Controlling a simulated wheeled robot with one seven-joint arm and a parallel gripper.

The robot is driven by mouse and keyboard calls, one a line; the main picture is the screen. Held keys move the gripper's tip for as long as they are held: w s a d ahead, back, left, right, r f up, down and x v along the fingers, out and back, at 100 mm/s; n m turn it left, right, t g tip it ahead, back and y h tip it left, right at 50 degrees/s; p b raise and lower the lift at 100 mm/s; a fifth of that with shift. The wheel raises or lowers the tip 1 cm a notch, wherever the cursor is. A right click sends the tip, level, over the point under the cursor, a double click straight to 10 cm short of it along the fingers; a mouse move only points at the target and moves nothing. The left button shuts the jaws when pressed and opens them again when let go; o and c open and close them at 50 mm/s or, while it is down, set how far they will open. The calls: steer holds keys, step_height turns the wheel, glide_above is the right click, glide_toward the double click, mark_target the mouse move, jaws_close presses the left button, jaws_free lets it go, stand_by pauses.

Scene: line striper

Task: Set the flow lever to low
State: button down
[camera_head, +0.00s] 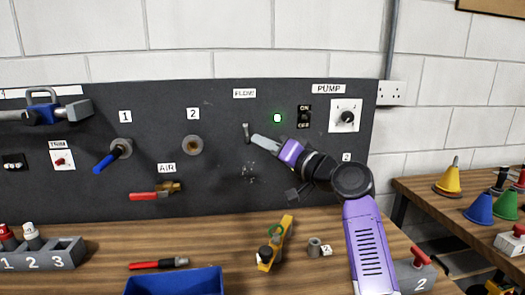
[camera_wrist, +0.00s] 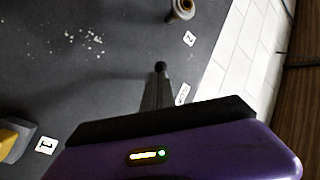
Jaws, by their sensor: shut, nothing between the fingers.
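The flow lever (camera_head: 246,132) is a small grey lever on the dark panel, below the FLOW label (camera_head: 244,93). It looks close to upright in the head view. My gripper (camera_head: 255,139) is shut and empty, reaching in from the right with its tips just beside the lever's lower part. In the wrist view a dark round knob (camera_wrist: 161,66) shows just beyond my grey fingers (camera_wrist: 155,98). I cannot tell whether the fingers touch the lever. No low marking is readable near it.
A green light (camera_head: 277,118) and the ON/OFF pump switch (camera_head: 304,117) sit right of the lever. A round fitting (camera_head: 192,145) marked 2 is to its left. The bench below holds a yellow tool (camera_head: 276,243), a blue bin (camera_head: 175,282) and a red-handled tool (camera_head: 158,264).

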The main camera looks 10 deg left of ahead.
steer(key=f+b, duration=0.1)
steer(key=b, duration=0.1)
steer(key=shift+w+f+n+b, duration=0.15)
steer(key=shift+f+n+b, duration=0.15)
steer(key=shift+b, duration=0.1)
steer(key=shift+f, duration=0.1)
steer(key=shift+w+a+f+b, duration=0.1)
steer(key=shift+w+f+b, duration=0.25)
steer(key=shift+b, duration=0.55)
steer(key=shift+f, duration=0.25)
